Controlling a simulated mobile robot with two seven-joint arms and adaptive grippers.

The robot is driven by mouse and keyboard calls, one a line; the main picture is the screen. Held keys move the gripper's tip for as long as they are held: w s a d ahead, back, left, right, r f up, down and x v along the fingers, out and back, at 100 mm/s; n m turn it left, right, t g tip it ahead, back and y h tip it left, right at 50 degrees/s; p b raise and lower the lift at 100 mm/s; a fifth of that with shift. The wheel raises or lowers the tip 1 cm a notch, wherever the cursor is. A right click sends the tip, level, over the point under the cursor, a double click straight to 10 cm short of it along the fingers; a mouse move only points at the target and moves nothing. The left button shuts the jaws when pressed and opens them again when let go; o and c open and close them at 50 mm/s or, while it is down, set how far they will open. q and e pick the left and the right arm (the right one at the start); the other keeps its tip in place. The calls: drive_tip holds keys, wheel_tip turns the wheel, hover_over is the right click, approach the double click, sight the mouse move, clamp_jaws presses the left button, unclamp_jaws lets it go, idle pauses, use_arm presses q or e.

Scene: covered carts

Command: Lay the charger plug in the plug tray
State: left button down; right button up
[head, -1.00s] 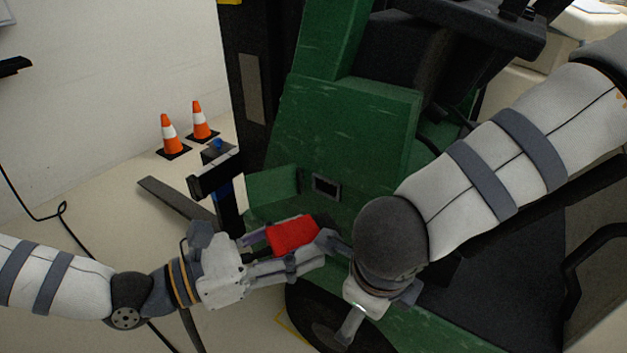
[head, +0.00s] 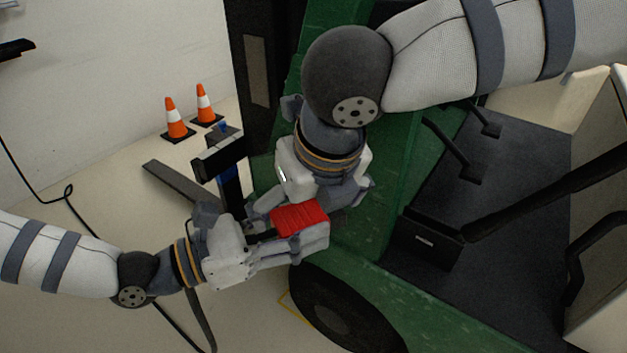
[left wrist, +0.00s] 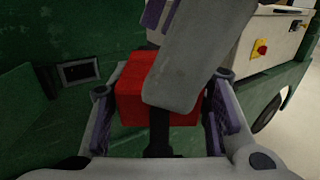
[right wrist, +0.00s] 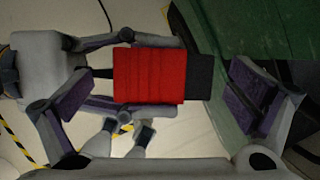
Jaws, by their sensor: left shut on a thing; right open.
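The charger plug (head: 299,219) is a red ribbed block in front of the green vehicle. My left gripper (head: 312,233) is shut on it, with fingers along two opposite sides in the right wrist view. There the plug (right wrist: 148,76) has a dark end at the right and a dark cable at the left. My right gripper (right wrist: 165,98) is open, its fingers spread beyond the plug's two ends with gaps visible. In the left wrist view, a grey right finger covers part of the plug (left wrist: 130,95). I cannot make out a plug tray.
The green vehicle (head: 365,235) stands close behind the grippers, its black wheel (head: 345,310) below them. A dark framed recess (left wrist: 78,71) shows in its green panel. A black stand (head: 228,170) and two orange cones (head: 175,118) are at left.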

use_arm(q)
drive_tip(key=shift+r, duration=0.1)
use_arm(e)
drive_tip(key=shift+x, duration=0.75)
drive_tip(key=shift+c, duration=0.2)
use_arm(q)
drive_tip(key=shift+d+r, duration=0.1)
use_arm(e)
drive_tip(key=c, duration=1.3)
use_arm(q)
drive_tip(key=c, duration=1)
unclamp_jaws()
drive_tip(key=shift+c, duration=0.2)
drive_tip(key=shift+o, duration=1.2)
